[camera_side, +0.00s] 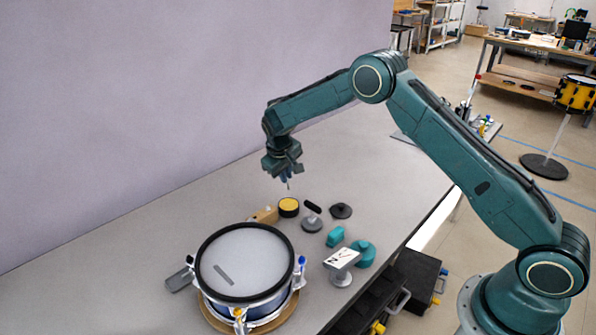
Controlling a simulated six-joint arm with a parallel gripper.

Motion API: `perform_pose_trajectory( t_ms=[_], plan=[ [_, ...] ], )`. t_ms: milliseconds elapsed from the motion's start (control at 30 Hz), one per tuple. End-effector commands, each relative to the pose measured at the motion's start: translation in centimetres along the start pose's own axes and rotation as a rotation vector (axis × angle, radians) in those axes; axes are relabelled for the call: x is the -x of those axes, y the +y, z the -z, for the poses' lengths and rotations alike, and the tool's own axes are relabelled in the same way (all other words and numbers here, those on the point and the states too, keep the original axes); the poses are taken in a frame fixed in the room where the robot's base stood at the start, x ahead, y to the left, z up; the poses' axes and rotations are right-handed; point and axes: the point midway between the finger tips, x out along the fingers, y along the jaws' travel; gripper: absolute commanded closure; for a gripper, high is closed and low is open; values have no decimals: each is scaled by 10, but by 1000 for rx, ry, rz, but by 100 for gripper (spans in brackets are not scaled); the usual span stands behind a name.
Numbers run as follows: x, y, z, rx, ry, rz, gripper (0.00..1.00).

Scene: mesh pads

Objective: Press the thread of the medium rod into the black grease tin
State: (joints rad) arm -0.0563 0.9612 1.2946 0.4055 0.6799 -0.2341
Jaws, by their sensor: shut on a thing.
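My gripper (286,172) is shut on a thin rod (289,185) and holds it with its lower end pointing down. Most of the rod is hidden by the jaws, and its size and thread are too small to make out. A short round black tin (288,213) with a yellow top surface stands on the table just below the rod. The rod's tip appears above the tin, with a visible gap between them.
A drum (245,265) with a pale mesh head stands in front of the tin. A tan block (265,215), a black-topped grey stand (312,222), a dark disc (341,211), teal pieces (363,254) and a white-topped stand (341,260) are nearby. The table behind is clear.

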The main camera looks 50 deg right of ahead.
Motion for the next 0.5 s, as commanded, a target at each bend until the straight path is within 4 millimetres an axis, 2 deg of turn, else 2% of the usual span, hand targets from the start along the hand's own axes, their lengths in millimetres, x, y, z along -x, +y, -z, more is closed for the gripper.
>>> perform_pose_trajectory(
  t_ms=[500],
  plan=[
    [-36, -11, -7, 0, -1, 0, 100]
  ],
)
